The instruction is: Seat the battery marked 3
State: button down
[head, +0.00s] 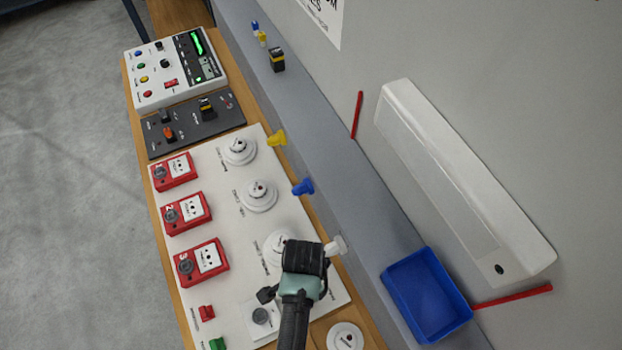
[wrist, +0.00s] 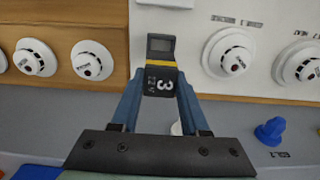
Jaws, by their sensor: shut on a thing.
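My gripper (wrist: 160,82) is shut on the battery marked 3 (wrist: 163,82), a dark block with a yellow band and a grey end, held between two blue fingers. In the head view my gripper (head: 273,289) is over the lower end of the white board; a dark piece shows at its fingers, too small to read. The dark charger panel (head: 190,127) lies far up the bench. A battery with a yellow band (head: 207,106) sits on its upper right, and an orange piece (head: 169,133) is on its lower left. Another yellow-banded battery (head: 277,60) stands on the grey ledge.
The white board (head: 222,262) carries red call points (head: 203,261) and round white detectors (head: 259,194). A control box (head: 175,72) stands beyond the panel. Yellow (head: 277,138), blue (head: 303,187) and white (head: 336,245) pegs line the ledge. A blue bin (head: 427,295) sits at right.

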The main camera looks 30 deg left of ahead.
jog(key=shift+a+f+b, duration=0.1)
jog(key=shift+f+b, duration=0.4)
jog(key=shift+f, duration=0.25)
notch_tip(320, 180, down, 4)
jog(key=b, duration=0.3)
jog(key=shift+r, duration=0.25)
jog(key=shift+r+p, duration=0.1)
jog(key=shift+p, duration=0.4)
dwell(1.2)
jog(key=shift+f+b, duration=1.05)
jog(key=shift+f, duration=0.6)
dwell(0.8)
grip_release()
dwell(0.4)
jog(key=shift+r, duration=0.15)
